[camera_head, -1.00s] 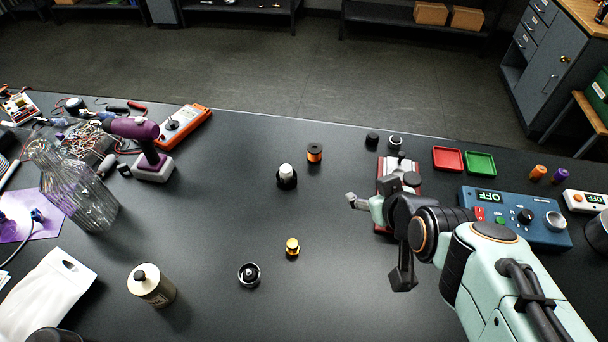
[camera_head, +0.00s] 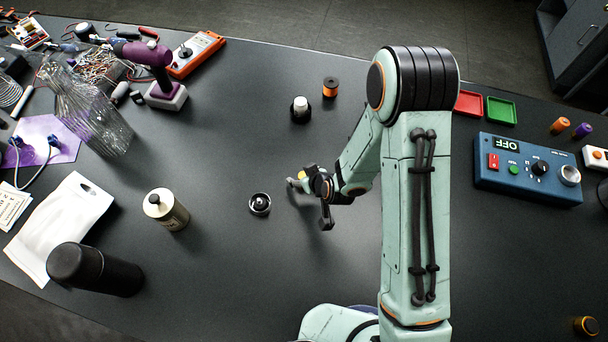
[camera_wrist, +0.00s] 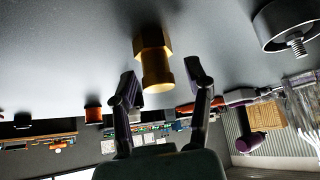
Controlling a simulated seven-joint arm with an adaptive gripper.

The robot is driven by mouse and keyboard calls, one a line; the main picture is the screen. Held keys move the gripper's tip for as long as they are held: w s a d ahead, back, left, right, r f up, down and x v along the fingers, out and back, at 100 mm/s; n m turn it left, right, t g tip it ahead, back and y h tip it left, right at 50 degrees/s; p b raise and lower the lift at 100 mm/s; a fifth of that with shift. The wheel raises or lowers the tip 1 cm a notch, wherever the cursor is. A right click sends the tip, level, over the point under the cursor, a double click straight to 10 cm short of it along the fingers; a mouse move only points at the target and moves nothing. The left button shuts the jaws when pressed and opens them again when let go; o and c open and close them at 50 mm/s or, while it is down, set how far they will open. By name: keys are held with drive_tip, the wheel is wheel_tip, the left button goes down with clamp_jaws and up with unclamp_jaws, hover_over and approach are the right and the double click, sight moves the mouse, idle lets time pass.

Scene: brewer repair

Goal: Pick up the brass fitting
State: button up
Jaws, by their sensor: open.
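The brass fitting (camera_wrist: 153,62) is a gold piece with a hexagonal collar and a round end. In the wrist view it stands out from the table surface, close in front of and partly between my open fingers. My gripper (camera_wrist: 161,72) is empty, with a visible gap between the left finger and the fitting; contact on the right cannot be made out. In the head view only a small yellow part of the fitting (camera_head: 303,175) shows behind my gripper (camera_head: 309,199), which is low over the table. The rest is hidden by my arm.
A dark round part with a central stud (camera_head: 260,204) stands just left of the gripper. A white-topped black part (camera_head: 300,109) and an orange spool (camera_head: 330,87) stand farther back. A cream canister (camera_head: 166,209) is at left. The table between them is clear.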

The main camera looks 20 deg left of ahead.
drive_tip(key=shift+x, duration=0.85)
clamp_jaws()
drive_tip(key=shift+r, duration=0.1)
